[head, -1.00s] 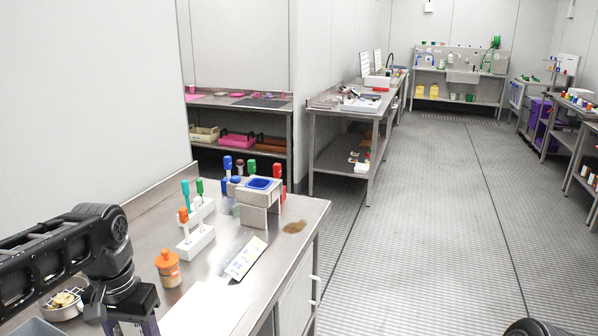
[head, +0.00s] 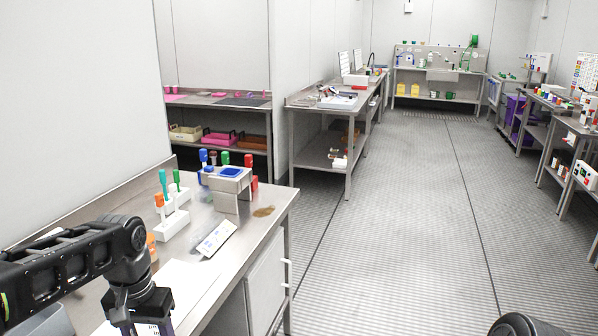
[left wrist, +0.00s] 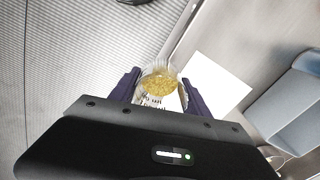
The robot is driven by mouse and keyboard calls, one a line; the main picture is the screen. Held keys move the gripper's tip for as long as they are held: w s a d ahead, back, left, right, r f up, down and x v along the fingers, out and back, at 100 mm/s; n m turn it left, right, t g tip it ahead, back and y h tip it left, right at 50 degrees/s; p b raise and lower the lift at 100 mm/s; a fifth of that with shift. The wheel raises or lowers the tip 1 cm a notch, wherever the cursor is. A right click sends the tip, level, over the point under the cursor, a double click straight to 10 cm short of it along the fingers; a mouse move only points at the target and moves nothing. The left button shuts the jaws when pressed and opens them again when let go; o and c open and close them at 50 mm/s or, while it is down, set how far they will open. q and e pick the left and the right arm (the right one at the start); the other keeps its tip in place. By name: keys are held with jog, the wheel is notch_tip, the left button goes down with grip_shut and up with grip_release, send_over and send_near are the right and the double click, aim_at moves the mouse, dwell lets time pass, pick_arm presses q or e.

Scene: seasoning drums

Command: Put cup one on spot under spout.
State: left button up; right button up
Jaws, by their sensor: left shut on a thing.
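My left gripper (left wrist: 160,95) is shut on a clear cup (left wrist: 157,72) with yellow grainy contents and printed dark lettering, seen in the left wrist view. In the head view the gripper is at the bottom left, and the cup is mostly hidden or cut off. A grey stand (head: 229,201) with a blue-lined opening on top (head: 231,173) stands on the steel table, beyond the gripper. I cannot make out a spout or a marked spot under it. My right gripper is not in view.
The steel table (head: 254,230) carries a white rack (head: 171,227) with coloured-handled tools, a labelled card (head: 215,238), a white sheet (head: 185,290) and a brown patch (head: 263,211). An orange jar (head: 151,246) is partly hidden behind my left arm. Open floor (head: 400,230) lies right.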

pick_arm(q)
jog(key=w+d+f, duration=0.6)
jog(key=d+f, duration=0.3)
jog(key=shift+w+d+f, duration=0.25)
jog(key=shift+w+d, duration=0.05)
jog(key=shift+w, duration=0.1)
